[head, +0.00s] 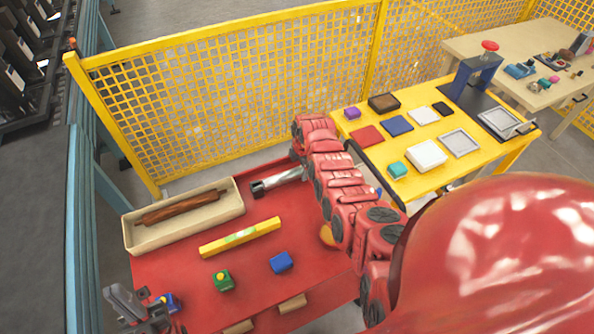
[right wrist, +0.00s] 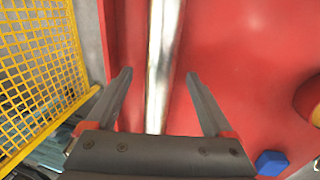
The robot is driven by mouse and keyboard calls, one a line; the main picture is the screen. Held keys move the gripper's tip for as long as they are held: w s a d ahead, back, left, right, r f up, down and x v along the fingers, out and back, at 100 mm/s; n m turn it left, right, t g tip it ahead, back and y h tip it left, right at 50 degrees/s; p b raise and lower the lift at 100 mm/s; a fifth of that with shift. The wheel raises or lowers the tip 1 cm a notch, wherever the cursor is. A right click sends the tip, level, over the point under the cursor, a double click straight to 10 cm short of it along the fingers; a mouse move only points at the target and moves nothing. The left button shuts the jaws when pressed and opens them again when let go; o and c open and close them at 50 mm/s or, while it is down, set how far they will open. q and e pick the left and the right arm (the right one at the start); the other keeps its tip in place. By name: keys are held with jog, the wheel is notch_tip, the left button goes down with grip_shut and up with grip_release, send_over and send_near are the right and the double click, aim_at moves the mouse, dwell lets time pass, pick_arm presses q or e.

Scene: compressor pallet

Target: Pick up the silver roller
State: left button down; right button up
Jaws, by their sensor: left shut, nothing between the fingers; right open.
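The silver roller (head: 286,178) lies on the red table, its dark end to the left and its right part hidden behind my right arm. In the right wrist view the shiny roller (right wrist: 162,50) runs lengthwise between the two fingers. My right gripper (right wrist: 159,76) is open, with a finger on each side of the roller and visible gaps to it; its height above the roller is hard to tell. In the head view its fingers are hidden by the arm. My left gripper (head: 142,312) is shut and empty at the table's near left corner, away from the roller.
A beige tray (head: 140,243) holding a brown roller (head: 180,208) is left of the silver roller. A yellow level (head: 240,237), a green block (head: 222,281) and a blue block (head: 281,263) lie nearer on the red table (head: 185,275). A yellow mesh fence (head: 220,100) stands behind.

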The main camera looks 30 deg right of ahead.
jog(key=shift+w+f+b, duration=0.25)
jog(key=shift+f+b, duration=0.15)
jog(key=shift+f, duration=0.9)
grip_shut()
